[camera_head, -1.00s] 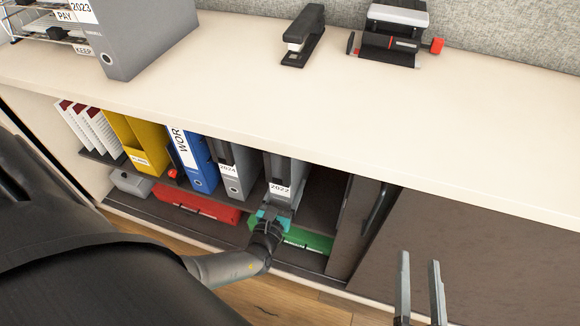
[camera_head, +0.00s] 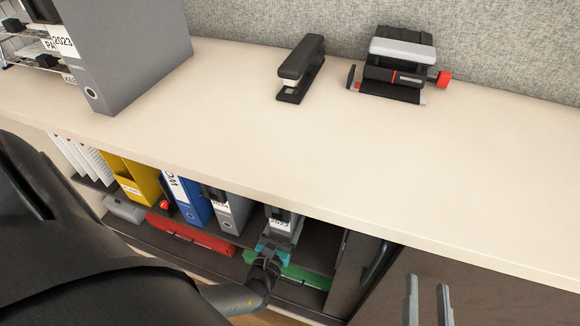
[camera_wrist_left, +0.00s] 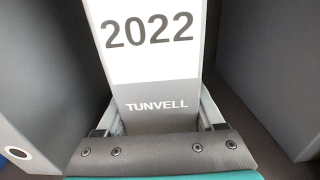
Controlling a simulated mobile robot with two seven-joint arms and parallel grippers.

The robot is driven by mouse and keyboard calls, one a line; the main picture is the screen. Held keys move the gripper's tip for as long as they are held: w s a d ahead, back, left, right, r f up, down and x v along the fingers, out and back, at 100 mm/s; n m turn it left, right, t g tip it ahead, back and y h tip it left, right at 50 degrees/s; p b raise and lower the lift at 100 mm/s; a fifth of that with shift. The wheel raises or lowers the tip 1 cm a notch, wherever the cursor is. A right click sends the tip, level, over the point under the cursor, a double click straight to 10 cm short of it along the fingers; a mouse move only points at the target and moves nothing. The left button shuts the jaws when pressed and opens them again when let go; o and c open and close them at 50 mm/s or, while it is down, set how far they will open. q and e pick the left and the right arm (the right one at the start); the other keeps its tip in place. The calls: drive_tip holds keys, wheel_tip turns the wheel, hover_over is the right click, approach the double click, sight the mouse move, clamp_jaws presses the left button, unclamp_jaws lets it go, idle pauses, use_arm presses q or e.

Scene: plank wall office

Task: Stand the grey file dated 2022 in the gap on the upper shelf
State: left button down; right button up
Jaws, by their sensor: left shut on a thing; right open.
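The grey file dated 2022 (camera_head: 281,216) stands upright on the upper shelf (camera_head: 318,257), just right of a grey file marked 2024 (camera_head: 231,211). The countertop edge hides its upper part in the head view. In the left wrist view, the file's white 2022 label and TUNVELL spine (camera_wrist_left: 152,60) fill the middle. My left gripper (camera_head: 274,243) is shut on the lower part of its spine; the fingers flank it in the left wrist view (camera_wrist_left: 158,118). My right gripper (camera_head: 428,300) is open and empty in front of the cabinet's sliding door.
A blue binder (camera_head: 189,199), a yellow file holder (camera_head: 134,180) and white booklets (camera_head: 82,160) stand farther left. Red (camera_head: 190,235) and green (camera_head: 305,275) items lie below. On the countertop are a stapler (camera_head: 300,68), a hole punch (camera_head: 397,70) and a 2023 file (camera_head: 125,50).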

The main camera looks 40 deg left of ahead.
sight(434, 285)
use_arm(q)
drive_tip(key=shift+r, duration=0.1)
unclamp_jaws()
drive_tip(key=shift+s+f, duration=0.1)
drive_tip(key=shift+f, duration=0.1)
drive_tip(key=shift+s+d+r, duration=0.1)
drive_tip(key=shift+s+d, duration=0.05)
drive_tip(key=shift+s, duration=0.25)
use_arm(e)
drive_tip(key=d+f+g+h+p, duration=0.1)
drive_tip(key=g, duration=0.1)
drive_tip(key=w+d+f+g+p, duration=0.1)
drive_tip(key=g, duration=0.1)
drive_tip(key=shift+d+f+n+h, duration=0.3)
drive_tip(key=shift+d+n+h, duration=0.05)
drive_tip(key=shift+n+h, duration=0.05)
use_arm(q)
drive_tip(key=v, duration=1.4)
drive_tip(key=shift+s+d, duration=0.1)
drive_tip(key=shift+s, duration=0.05)
